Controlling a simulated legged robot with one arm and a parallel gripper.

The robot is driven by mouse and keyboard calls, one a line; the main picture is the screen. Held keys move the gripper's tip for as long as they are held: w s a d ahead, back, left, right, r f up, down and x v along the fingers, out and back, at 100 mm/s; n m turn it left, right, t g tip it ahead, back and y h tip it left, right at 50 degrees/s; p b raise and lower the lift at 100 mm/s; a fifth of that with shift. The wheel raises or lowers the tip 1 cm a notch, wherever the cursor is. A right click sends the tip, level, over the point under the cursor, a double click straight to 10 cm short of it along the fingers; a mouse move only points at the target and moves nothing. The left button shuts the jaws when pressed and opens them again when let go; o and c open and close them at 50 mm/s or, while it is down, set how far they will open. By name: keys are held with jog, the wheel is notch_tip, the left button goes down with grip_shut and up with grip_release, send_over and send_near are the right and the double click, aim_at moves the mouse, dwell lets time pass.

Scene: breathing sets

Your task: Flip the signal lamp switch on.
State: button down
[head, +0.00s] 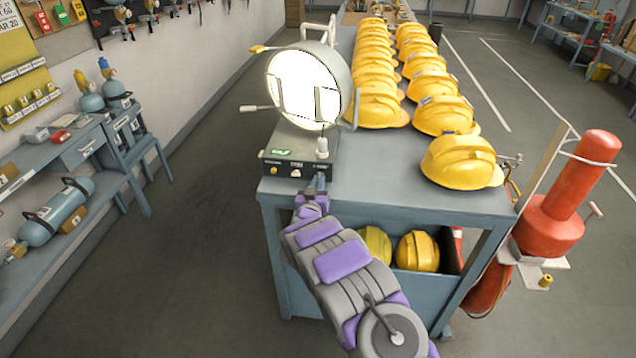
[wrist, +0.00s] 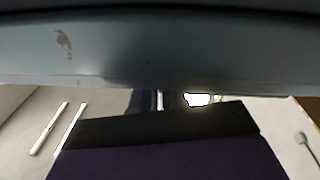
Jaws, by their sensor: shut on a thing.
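The signal lamp (head: 305,88) stands on the near left corner of the grey table. Its round face is bright white, and a small green light (head: 281,152) glows on its dark base panel (head: 292,168). A pale knob-like part (head: 322,148) stands at the panel's right. My gripper (head: 319,182) reaches up to the panel's right end from below. It is shut on what seems to be the lamp switch, which the jaws hide. In the wrist view my dark gripper (wrist: 160,126) spans the lower middle, with a small bright patch (wrist: 198,99) just beyond it.
Two rows of yellow helmets (head: 462,162) fill the table (head: 400,193) behind and right of the lamp. More helmets lie on the shelf below. A red cylinder (head: 550,225) stands at the right. The floor (head: 200,240) to the left is clear up to a blue bench (head: 75,160).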

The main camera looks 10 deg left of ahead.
jog(key=shift+a, duration=0.1)
jog(key=c, duration=1.2)
grip_release()
jog(key=shift+o, duration=0.2)
jog(key=shift+s, duration=0.1)
jog(key=s+a+f+p, duration=0.1)
jog(key=s+p, duration=0.2)
jog(key=s, duration=1.4)
jog(key=shift+a+f, duration=0.4)
jog(key=shift+w, duration=0.1)
